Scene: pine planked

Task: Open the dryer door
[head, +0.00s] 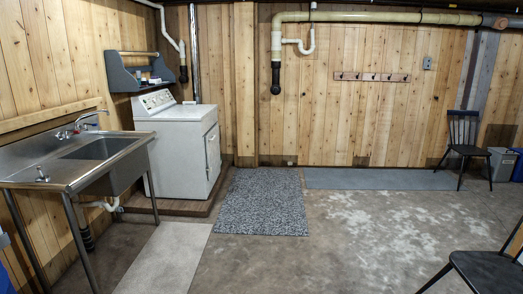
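The white dryer (183,150) stands against the left wall at the back, on a low brown platform. Its control panel (157,101) is on top at the wall side. The dryer door (213,152) is on the front, which faces right, and I see it at a steep angle. The door looks shut. Neither of my grippers shows in the head view.
A steel sink (85,158) on legs stands at the left, close to the dryer. A speckled grey rug (262,202) lies in front of the dryer. Black chairs (463,140) stand at the right. The middle concrete floor (310,245) is clear.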

